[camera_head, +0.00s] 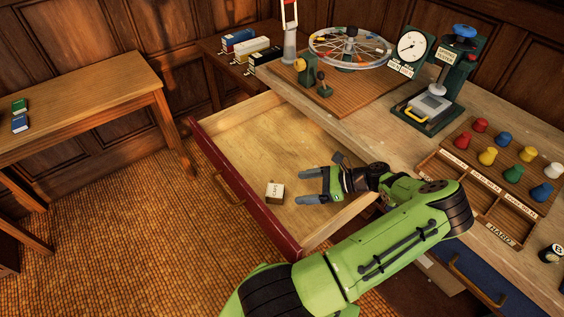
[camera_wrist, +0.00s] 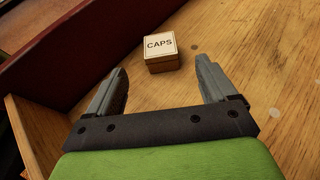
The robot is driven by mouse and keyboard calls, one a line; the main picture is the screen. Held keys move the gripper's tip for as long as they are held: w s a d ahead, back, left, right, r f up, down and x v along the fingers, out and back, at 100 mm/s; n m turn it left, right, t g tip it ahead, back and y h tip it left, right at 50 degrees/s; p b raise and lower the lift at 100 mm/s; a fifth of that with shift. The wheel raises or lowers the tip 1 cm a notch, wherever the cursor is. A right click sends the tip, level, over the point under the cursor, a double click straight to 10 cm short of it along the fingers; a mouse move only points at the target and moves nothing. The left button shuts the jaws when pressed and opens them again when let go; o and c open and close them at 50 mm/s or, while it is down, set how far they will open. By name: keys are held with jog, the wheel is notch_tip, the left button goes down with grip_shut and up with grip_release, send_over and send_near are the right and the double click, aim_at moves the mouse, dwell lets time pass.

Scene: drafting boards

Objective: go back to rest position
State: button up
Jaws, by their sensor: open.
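My gripper (camera_head: 309,186) is on the green arm that reaches in from the lower right, over the open drawer (camera_head: 243,146) with its red front. Its two grey fingers are apart with nothing between them; they also show in the wrist view (camera_wrist: 163,84). A small box labelled CAPS (camera_head: 275,194) lies in the drawer, just beyond the fingertips and apart from them. In the wrist view the box (camera_wrist: 161,52) sits ahead of the open fingers on the drawer's wooden bottom. Whether the fingers touch the drawer bottom I cannot tell.
The workbench (camera_head: 384,118) carries a spoked wheel (camera_head: 350,47), a dial gauge (camera_head: 411,46), a green press-like device (camera_head: 437,95) and a tray of coloured pegs (camera_head: 493,172). A side table (camera_head: 85,95) with small books stands at left. The tiled floor (camera_head: 130,220) between is clear.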

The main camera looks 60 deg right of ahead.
dwell(0.3)
jog(key=w+a+r+n+g+p, duration=0.4)
jog(key=w+a+r+n+g, duration=0.8)
jog(key=w+a+r+n, duration=0.4)
jog(key=s+a+r+n+t+h+p, duration=0.1)
jog(key=s+a+r+n, duration=0.3)
jog(key=a+r+n, duration=0.4)
jog(key=s+a+r+n+t+h+p, duration=0.2)
jog(key=s+a+r+n+t+h, duration=0.1)
jog(key=a+r+n, duration=0.5)
jog(key=s+a, duration=0.1)
jog(key=a, duration=0.2)
jog(key=shift+s+a+r+t, duration=0.25)
jog(key=shift+r+t, duration=0.15)
